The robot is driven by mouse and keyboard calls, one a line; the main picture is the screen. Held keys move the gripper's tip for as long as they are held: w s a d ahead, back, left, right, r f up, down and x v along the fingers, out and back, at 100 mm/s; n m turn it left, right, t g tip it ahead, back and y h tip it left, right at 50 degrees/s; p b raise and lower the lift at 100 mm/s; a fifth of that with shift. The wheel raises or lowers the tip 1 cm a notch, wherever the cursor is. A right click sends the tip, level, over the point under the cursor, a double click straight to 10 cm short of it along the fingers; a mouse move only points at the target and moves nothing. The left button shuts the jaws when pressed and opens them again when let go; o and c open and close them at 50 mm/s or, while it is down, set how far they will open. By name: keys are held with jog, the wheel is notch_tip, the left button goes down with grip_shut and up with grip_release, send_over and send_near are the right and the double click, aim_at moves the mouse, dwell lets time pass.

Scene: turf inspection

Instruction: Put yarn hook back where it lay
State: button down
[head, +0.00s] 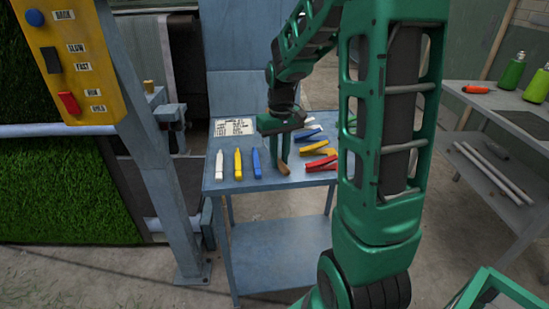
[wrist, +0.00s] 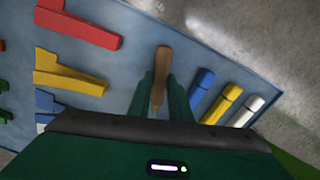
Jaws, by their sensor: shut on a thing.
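The yarn hook shows as a brown wooden handle (head: 284,169) near the front edge of the blue-grey table (head: 222,183). It also shows in the wrist view (wrist: 161,68), pointing away from the palm. My gripper (head: 281,160) is shut on it, with green fingers on both sides in the wrist view (wrist: 158,92). The gripper points down, low over the table, between the markers and the flat coloured tools. I cannot tell whether the hook touches the tabletop.
A white marker (head: 219,165), yellow marker (head: 238,164) and blue marker (head: 256,163) lie left of the gripper. Red (head: 320,163), yellow (head: 313,147) and blue (head: 309,136) tools lie right. A printed sheet (head: 233,127) lies behind. A control post (head: 75,60) stands left.

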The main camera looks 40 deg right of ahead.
jog(key=shift+f, duration=0.3)
jog(key=c, duration=1.5)
grip_release()
jog(key=shift+c, duration=0.2)
notch_tip(320, 180, up, 11)
jog(key=s+a+f+m, duration=0.1)
jog(key=s+f+m, duration=0.1)
jog(key=s, duration=1)
jog(key=s+a+f+m, duration=0.2)
jog(key=s+f, duration=0.1)
jog(key=s, duration=0.9)
jog(key=shift+s+f, duration=0.15)
jog(key=shift+s, duration=0.25)
